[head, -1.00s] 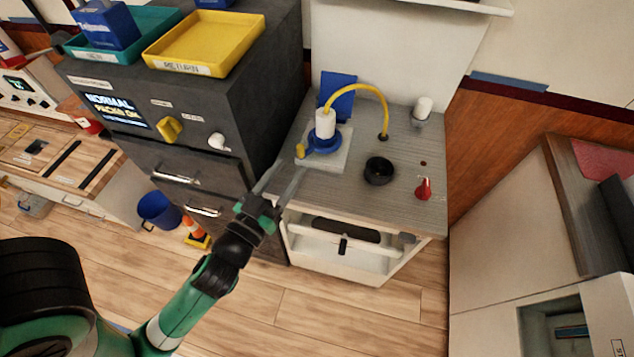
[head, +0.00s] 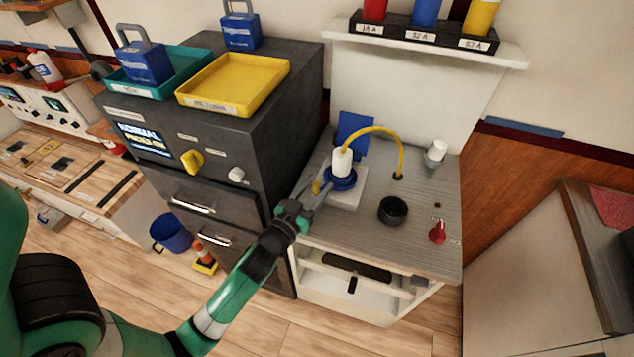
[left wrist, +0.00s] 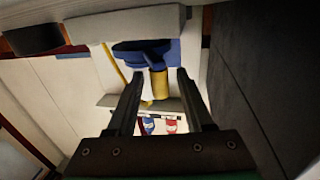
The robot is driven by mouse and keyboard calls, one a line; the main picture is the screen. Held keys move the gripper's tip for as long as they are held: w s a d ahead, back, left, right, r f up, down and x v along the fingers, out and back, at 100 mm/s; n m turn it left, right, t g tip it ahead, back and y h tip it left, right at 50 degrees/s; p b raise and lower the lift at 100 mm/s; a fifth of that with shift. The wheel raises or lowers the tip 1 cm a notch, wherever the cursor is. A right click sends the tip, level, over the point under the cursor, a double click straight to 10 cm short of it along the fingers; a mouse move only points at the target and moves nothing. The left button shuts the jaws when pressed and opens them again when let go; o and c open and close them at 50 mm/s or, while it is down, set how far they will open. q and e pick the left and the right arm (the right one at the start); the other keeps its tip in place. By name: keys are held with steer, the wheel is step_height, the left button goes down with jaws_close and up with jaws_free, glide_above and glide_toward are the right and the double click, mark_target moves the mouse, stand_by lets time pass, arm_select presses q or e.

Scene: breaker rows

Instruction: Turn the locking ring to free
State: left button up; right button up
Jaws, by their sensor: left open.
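The blue locking ring (head: 343,183) sits around the base of a white plug (head: 342,161) on a pale square plate, with a yellow cable running from the plug to the bench top. A yellow-tipped handle (head: 316,187) sticks out from the ring's left side. In the left wrist view the yellow handle (left wrist: 158,84) and the blue ring (left wrist: 146,50) show just ahead of my fingers. My left gripper (head: 314,198) is open beside the handle. In the wrist view, its fingertips (left wrist: 158,76) lie on either side of the handle. I cannot tell whether they touch it. My right gripper is not in view.
A dark cabinet (head: 262,120) with a yellow tray (head: 235,88) stands close left of the bench. On the bench (head: 345,232) are a black round socket (head: 392,211) and a red knob (head: 437,232). A blue panel (head: 354,130) stands behind the plug.

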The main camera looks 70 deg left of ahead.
arm_select(q)
steer(key=shift+w, duration=0.1)
jaws_close()
stand_by(1.4)
